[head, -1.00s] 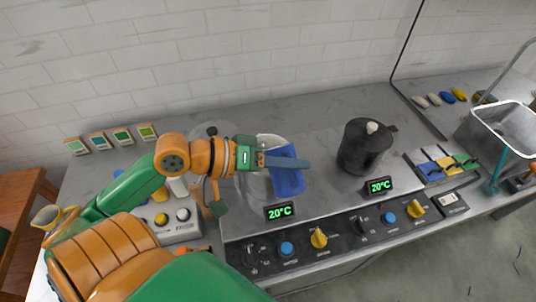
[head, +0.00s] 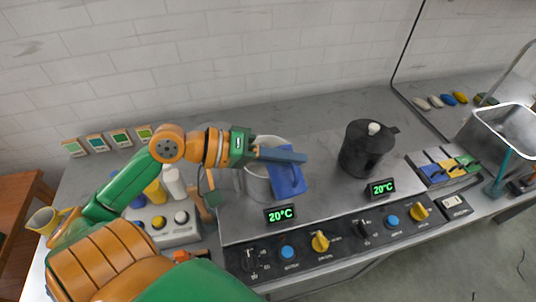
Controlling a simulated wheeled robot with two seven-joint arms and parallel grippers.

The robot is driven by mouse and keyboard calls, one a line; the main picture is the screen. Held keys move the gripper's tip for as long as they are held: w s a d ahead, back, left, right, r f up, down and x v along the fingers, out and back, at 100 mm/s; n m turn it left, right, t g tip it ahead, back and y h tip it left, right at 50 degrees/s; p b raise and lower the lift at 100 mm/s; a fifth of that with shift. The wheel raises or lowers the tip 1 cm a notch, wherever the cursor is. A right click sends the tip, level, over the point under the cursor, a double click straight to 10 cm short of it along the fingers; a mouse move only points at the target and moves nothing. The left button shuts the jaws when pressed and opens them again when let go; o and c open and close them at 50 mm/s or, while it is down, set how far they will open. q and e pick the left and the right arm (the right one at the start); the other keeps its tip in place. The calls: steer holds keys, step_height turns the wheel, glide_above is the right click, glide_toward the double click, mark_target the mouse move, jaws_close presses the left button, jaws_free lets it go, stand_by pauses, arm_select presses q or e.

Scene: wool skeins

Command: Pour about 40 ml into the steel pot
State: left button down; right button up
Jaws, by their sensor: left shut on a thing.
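The pale steel pot (head: 257,182) stands on the left part of the steel cooktop, partly hidden by my left gripper and the thing it holds. My left gripper (head: 283,155) reaches in from the left above the pot's rim. It is shut on a blue container (head: 288,182), which hangs tilted at the right side of the pot's mouth. The pot's inside is mostly hidden, and I cannot see any stream or liquid level. My right gripper is not in view.
A dark lidded pot (head: 366,150) stands to the right on the cooktop (head: 325,190). Two displays read 20°C. Bottles, including a white one (head: 174,182), stand at left behind a knobbed box (head: 170,222). A metal basin (head: 500,128) is far right.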

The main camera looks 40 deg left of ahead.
arm_select(q)
steer(key=shift+w+a, duration=0.15)
steer(key=shift+a, duration=0.05)
steer(key=shift+w+a+r+n+h+b, duration=0.2)
steer(key=shift+a+r+n+h+b, duration=0.25)
steer(key=shift+n, duration=0.25)
stand_by(1.9)
steer(key=shift+d+f, duration=0.1)
steer(key=s+d+m+y+p, duration=0.1)
steer(key=d+m+p, duration=0.1)
steer(key=m+p, duration=0.1)
steer(key=shift+s+d+y, duration=0.3)
steer(key=shift+s+y, duration=0.05)
steer(key=shift+s+d+f+t, duration=0.1)
steer(key=shift+s+f+t, duration=0.1)
steer(key=shift+t, duration=0.1)
steer(key=p, duration=0.2)
steer(key=shift+s+d+m+y+p, duration=0.1)
steer(key=shift+d+m+y+p, duration=0.1)
steer(key=shift+m+y+p, duration=0.15)
steer(key=shift+f+p, duration=0.25)
steer(key=shift+p, duration=0.1)
steer(key=shift+f+m, duration=0.25)
steer(key=shift+f, duration=0.2)
